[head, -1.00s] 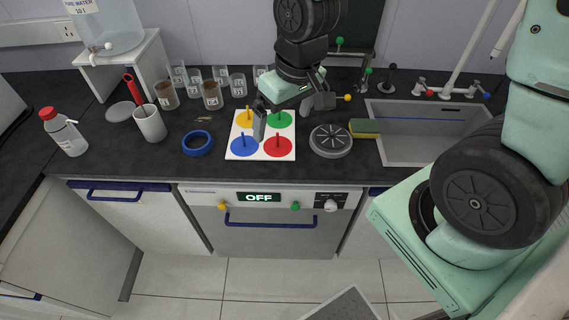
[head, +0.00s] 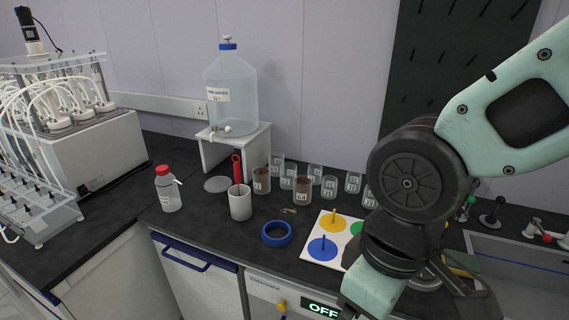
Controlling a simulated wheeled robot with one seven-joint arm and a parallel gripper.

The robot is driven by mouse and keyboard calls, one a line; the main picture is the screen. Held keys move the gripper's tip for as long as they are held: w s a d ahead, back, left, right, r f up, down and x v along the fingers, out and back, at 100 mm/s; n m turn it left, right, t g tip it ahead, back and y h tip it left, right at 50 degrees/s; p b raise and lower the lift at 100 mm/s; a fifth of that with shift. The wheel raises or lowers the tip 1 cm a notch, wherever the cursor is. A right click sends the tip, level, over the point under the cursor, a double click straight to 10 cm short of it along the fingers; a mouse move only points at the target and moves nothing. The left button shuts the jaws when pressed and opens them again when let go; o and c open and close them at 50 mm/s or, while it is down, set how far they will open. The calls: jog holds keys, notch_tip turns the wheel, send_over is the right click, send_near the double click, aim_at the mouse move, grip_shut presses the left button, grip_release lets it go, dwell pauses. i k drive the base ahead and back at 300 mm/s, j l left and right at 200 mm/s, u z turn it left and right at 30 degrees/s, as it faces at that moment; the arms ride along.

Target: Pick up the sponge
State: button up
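The sponge (head: 461,262), yellow and green, lies on the dark counter at the left edge of the sink, at the lower right of the head view. It is partly hidden by my arm and gripper. My gripper (head: 376,292) is at the bottom right, in front of the sponge and to its left in the picture. The lower part of the gripper is cut off by the frame edge, and I cannot make out its fingertips clearly. I see nothing held in it.
A white board with coloured discs (head: 318,262) lies left of my gripper. The sink (head: 510,262) is at right. A water jug (head: 232,95) stands behind.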

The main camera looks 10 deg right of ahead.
aim_at(471, 262)
jog(key=i+l+z, duration=0.15)
jog(key=z, duration=0.2)
jog(key=i+l+z, duration=0.1)
jog(key=i+z, duration=0.2)
jog(key=k, duration=0.05)
